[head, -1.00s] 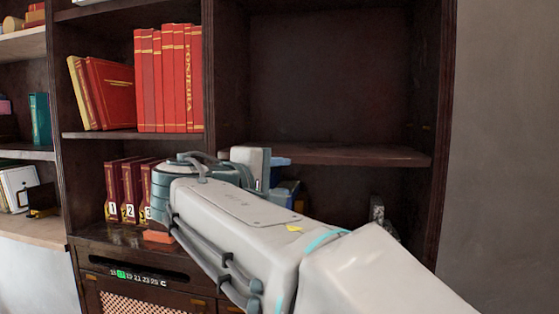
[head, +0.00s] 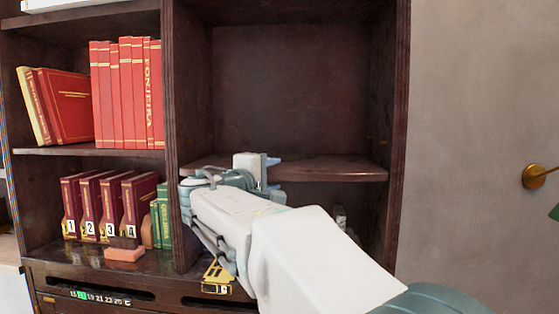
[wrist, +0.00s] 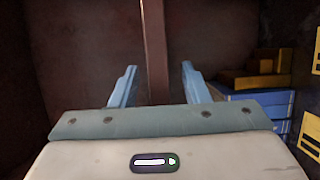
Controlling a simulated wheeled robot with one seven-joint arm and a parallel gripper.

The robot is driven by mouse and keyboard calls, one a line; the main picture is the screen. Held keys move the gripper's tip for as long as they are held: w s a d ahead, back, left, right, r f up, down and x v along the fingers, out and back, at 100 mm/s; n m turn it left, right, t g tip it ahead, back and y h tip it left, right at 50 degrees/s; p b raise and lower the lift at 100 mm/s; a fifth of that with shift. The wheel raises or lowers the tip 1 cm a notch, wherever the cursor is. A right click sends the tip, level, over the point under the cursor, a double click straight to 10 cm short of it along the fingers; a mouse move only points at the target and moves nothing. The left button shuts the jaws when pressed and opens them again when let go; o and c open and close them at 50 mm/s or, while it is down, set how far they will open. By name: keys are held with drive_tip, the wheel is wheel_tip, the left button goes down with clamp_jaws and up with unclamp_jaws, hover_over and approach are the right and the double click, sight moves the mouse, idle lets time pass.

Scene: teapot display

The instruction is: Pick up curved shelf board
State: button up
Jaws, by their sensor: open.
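The curved shelf board (head: 335,171) is a dark brown board across the right bay of the cabinet in the head view. My gripper (head: 273,173) is at its front edge toward the left, with blue fingers apart, one above and one below board level. In the wrist view the board (wrist: 155,45) shows edge-on as an upright brown strip. It lies in the gap between the two open blue fingers (wrist: 158,80), with space visible on both sides. Its near end is hidden behind the gripper body, so contact cannot be told.
Red books (head: 125,95) and numbered binders (head: 105,208) fill the left bay. A reddish block (head: 125,253) lies on the ledge. Blue and yellow boxes (wrist: 255,100) sit beside the gripper in the wrist view. The space above the board is empty.

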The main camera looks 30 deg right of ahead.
sight(285, 165)
drive_tip(key=shift+x, duration=1.2)
clamp_jaws()
drive_tip(key=shift+a, duration=0.1)
drive_tip(key=shift+r, duration=0.1)
idle(0.4)
